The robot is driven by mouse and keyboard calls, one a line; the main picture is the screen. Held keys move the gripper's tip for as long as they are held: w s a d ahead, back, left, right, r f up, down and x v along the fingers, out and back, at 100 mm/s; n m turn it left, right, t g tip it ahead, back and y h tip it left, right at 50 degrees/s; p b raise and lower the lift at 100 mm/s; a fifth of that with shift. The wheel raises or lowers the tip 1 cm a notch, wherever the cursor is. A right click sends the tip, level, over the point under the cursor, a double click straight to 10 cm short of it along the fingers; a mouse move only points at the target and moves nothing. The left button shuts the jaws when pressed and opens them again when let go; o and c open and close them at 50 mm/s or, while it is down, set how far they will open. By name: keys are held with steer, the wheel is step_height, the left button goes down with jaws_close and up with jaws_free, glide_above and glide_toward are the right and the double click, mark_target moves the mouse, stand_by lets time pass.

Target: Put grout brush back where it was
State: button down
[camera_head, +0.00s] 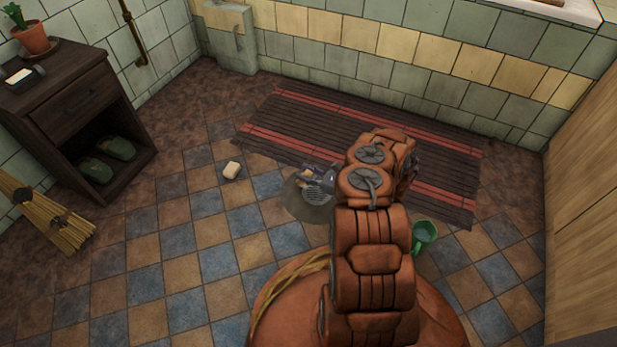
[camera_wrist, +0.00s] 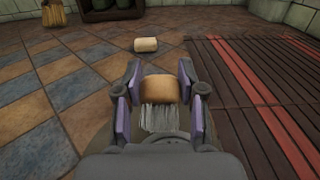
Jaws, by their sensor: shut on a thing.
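The grout brush (camera_wrist: 158,90) has a tan block and pale bristles, and it sits between the two purple-padded fingers of my gripper (camera_wrist: 158,104). My gripper is shut on it. In the head view my gripper (camera_head: 318,177) is low over the round grey drain patch (camera_head: 300,209), near the edge of the slatted mat (camera_head: 300,125). The brush is mostly hidden there by my arm and fingers. I cannot tell whether the brush touches the floor.
A cream block (camera_head: 231,170) lies on the tiles to the left; it also shows in the wrist view (camera_wrist: 146,45). A green mug (camera_head: 424,236) stands right of my arm. A dark cabinet (camera_head: 85,110) holds green slippers (camera_head: 108,157). A straw broom (camera_head: 52,222) is at left.

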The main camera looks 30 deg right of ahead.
steer(key=shift+w+d+f+b, duration=0.1)
steer(key=shift+w+d+b, duration=0.2)
steer(key=shift+d, duration=0.2)
steer(key=shift+w+d+f+b, duration=0.1)
steer(key=shift+d+f+b, duration=0.05)
steer(key=shift+f+b, duration=0.55)
steer(key=shift+w+d+f+b, duration=0.1)
steer(key=shift+f+b, duration=0.35)
steer(key=shift+f, duration=0.3)
steer(key=shift+f, duration=0.15)
steer(key=c, duration=0.7)
jaws_free()
